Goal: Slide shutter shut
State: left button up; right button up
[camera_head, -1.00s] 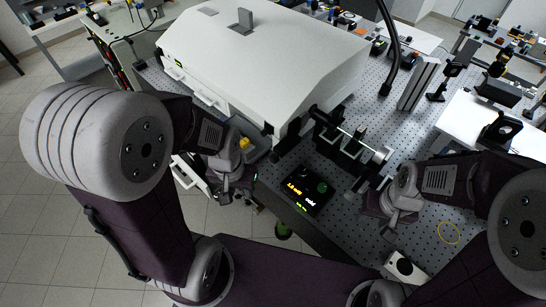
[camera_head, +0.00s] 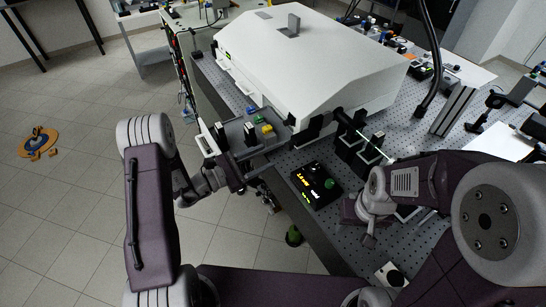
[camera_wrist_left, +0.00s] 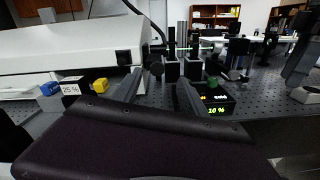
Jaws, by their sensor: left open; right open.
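A thin pale green beam (camera_head: 372,142) leaves the front end of the white housing (camera_head: 330,50) and passes over black block-like mounts (camera_head: 361,155). I cannot tell which part there is the shutter; no slide is clearly visible. In the left wrist view the black mounts (camera_wrist_left: 171,70) stand upright beyond my fingers. My left gripper (camera_head: 266,190) is open and empty at the front edge of the optical table, apart from the mounts. Its two spread fingers also show in the left wrist view (camera_wrist_left: 158,92). My right gripper (camera_head: 362,222) is open over the table, right of the display box.
A black display box (camera_head: 316,185) with a green knob lies near the table's front edge. A grey tray (camera_head: 233,132) with yellow and blue pieces sits beside the housing. A tall grey post (camera_head: 453,105) and black cable stand behind.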

aim_at(287, 147)
pick_arm(q)
jog(key=x, duration=0.2)
jog(key=p+x, duration=0.1)
jog(key=x, duration=0.2)
jog(key=f+p+x, duration=0.1)
jog(key=x, duration=0.2)
jog(key=shift+w, duration=0.4)
jog(key=shift+w+d, duration=0.25)
pick_arm(e)
jog(key=shift+w+d+r, duration=0.1)
jog(key=shift+w+r, duration=0.1)
jog(key=shift+r, duration=0.9)
pick_arm(q)
jog(key=shift+s, duration=0.1)
jog(key=shift+c, duration=0.3)
grip_shut()
pick_arm(e)
jog(key=shift+f, duration=0.1)
